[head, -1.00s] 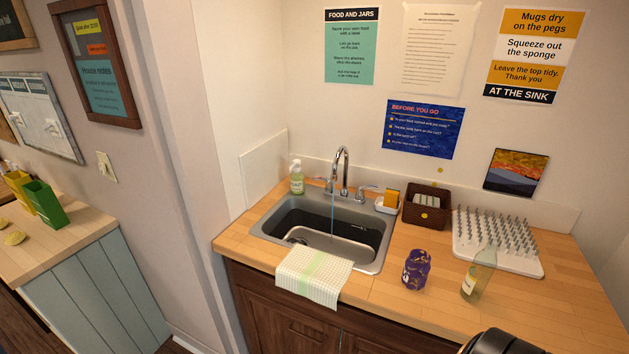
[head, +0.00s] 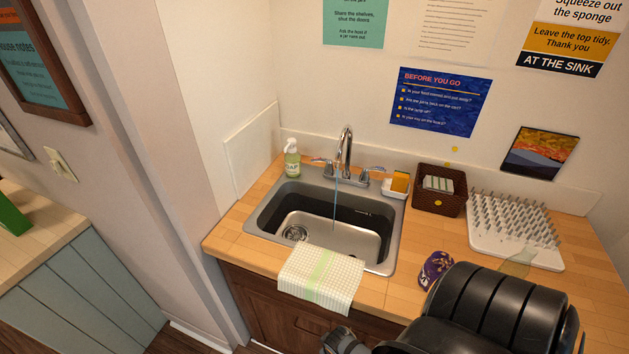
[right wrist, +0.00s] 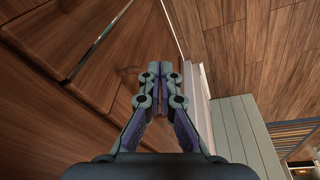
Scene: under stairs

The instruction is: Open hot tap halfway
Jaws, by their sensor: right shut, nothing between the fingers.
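The tap (head: 346,150) is a chrome faucet with a curved spout and a lever handle on each side. The left lever (head: 322,161) and right lever (head: 375,169) stick outward; which is hot is too small to tell. A thin bluish stream (head: 335,208) falls from the spout into the sink (head: 262,236). My right gripper (right wrist: 160,72) is shut and empty in the right wrist view, in front of brown wooden panels, with no tap in that view. In the head view my right arm is low at the right, well short of the tap. My left gripper is not in view.
A soap bottle (head: 292,160) stands left of the tap. A sponge holder (head: 393,188), a wicker basket (head: 424,202) and a peg rack (head: 540,251) stand to the right. A cloth (head: 310,290) hangs over the front edge.

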